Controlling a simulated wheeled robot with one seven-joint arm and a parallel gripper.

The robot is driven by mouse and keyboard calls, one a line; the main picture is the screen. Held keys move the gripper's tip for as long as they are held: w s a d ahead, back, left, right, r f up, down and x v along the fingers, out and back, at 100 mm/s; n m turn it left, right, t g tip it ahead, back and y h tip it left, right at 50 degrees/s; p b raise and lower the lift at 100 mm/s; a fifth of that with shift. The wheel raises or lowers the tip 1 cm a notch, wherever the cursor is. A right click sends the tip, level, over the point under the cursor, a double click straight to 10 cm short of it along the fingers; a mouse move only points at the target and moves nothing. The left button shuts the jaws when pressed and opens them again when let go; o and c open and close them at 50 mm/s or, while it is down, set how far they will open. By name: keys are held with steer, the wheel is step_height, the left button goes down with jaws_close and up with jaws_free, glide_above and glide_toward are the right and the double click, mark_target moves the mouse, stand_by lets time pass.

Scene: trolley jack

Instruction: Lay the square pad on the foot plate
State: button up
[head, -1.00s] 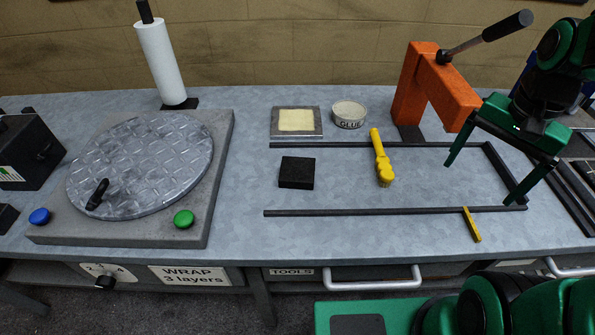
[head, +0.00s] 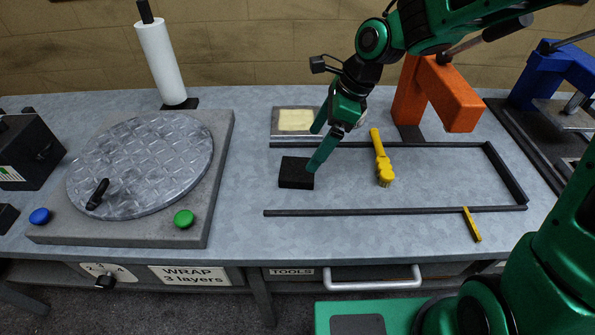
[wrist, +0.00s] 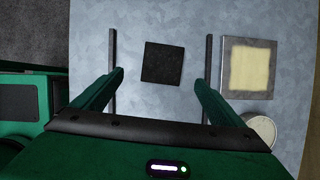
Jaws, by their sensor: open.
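The square pad (head: 296,173) is black and lies flat on the grey bench between two dark rails; in the wrist view it (wrist: 163,63) appears ahead of and between my fingers. The plate (head: 290,134), probably the foot plate, is grey with a pale yellow square on top and lies behind the pad, beyond the rear rail. It shows at right in the wrist view (wrist: 224,68). My gripper (head: 314,148) is open and empty, by the pad's right side in the head view. One finger partly covers the plate's right edge.
Dark rails (head: 390,210) frame the bench around the pad. A yellow brush (head: 381,160) lies right of it. A glue tin (wrist: 258,128) is beside the plate, mostly hidden in the head view. An orange press (head: 440,90) stands behind; a turntable (head: 140,165) is at left.

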glide_above(299, 168)
steer(key=s+d, duration=0.1)
steer(key=d, duration=0.1)
step_height(299, 168, down, 5)
steer(key=shift+d+r, duration=0.15)
steer(key=shift+r, duration=0.05)
steer(key=shift+w+x, duration=0.2)
steer(key=shift+x, duration=1.15)
steer(key=shift+w+x, duration=0.15)
steer(key=shift+x, duration=1.15)
steer(key=shift+d, duration=0.1)
steer(key=c, duration=1.4)
